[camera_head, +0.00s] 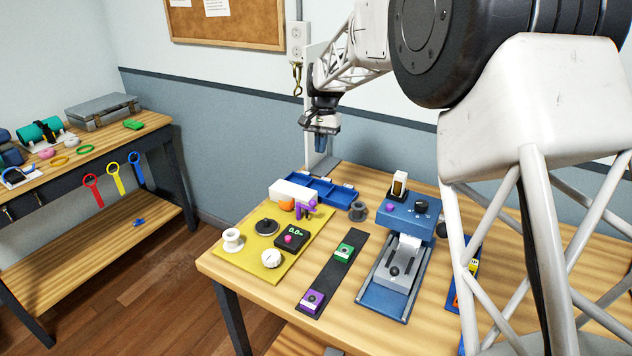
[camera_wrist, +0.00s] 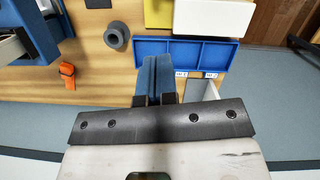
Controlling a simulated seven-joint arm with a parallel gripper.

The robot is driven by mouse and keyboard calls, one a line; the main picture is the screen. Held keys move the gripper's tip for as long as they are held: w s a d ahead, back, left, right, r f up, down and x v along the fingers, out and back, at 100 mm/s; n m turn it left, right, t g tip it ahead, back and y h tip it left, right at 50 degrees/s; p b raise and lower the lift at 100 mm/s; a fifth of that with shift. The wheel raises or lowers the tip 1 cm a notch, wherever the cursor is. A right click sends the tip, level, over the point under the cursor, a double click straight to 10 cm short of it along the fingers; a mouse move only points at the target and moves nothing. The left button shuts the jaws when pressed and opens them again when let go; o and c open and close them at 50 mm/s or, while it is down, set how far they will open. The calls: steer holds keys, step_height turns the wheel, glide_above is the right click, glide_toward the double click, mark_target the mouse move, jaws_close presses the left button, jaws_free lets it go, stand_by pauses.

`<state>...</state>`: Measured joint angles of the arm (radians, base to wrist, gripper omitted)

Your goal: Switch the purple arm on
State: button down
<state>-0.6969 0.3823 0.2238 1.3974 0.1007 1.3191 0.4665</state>
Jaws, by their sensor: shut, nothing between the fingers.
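My gripper (camera_head: 321,143) is high over the back of the table, above the blue tray, shut and empty. In the wrist view its blue fingers (camera_wrist: 156,75) are together. A small purple arm-like piece (camera_head: 304,210) stands on the yellow board (camera_head: 262,275) beside an orange ball. A purple box (camera_head: 312,300) with a button sits at the front end of a dark strip. Which purple part is the arm's switch I cannot tell. My gripper is apart from all of these. The purple pieces do not show in the wrist view.
The blue divided tray (camera_head: 335,192) lies at the back, also in the wrist view (camera_wrist: 184,51), near a grey spool (camera_head: 357,211). A white block (camera_head: 292,191), black display box (camera_head: 291,237), green box (camera_head: 344,252) and blue machine (camera_head: 405,221) crowd the table. A side bench stands left.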

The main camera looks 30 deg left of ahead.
steer(key=shift+f, duration=0.1)
steer(key=s+x, duration=0.2)
steer(key=x, duration=1)
steer(key=shift+s+d, duration=0.35)
steer(key=shift+s, duration=0.05)
